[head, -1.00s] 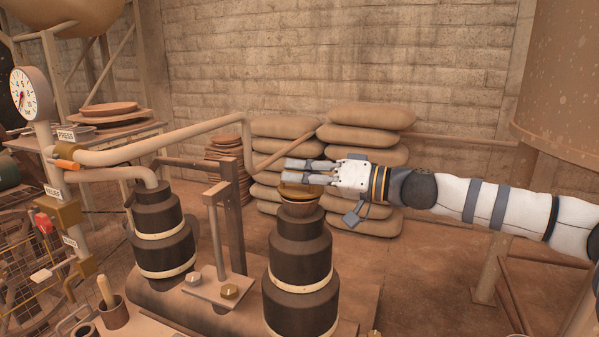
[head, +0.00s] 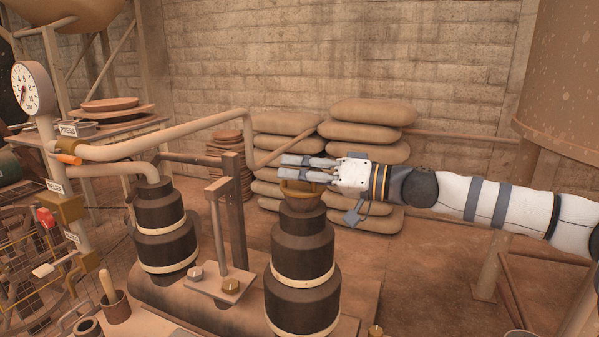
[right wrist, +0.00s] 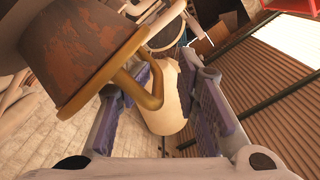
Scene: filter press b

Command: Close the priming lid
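The priming cup (head: 302,210) sits on top of the right dark stepped cylinder (head: 302,255). The brass-coloured lid (head: 303,187) at its top is partly hidden by my right gripper (head: 283,167), and I cannot tell its exact tilt. In the right wrist view, a rusty brown round part with a brass rim (right wrist: 100,75) fills the upper left. A curved brass handle (right wrist: 150,90) reaches from it between the fingers of my right gripper (right wrist: 165,90). The fingers are apart, not clamped on the handle. My left gripper is not in view.
A second dark cylinder (head: 163,230) stands to the left, with a lever post (head: 218,235) between them. An overhead pipe (head: 165,135) runs behind. Stacked sacks (head: 285,122) stand at the back. The floor at right is fairly clear.

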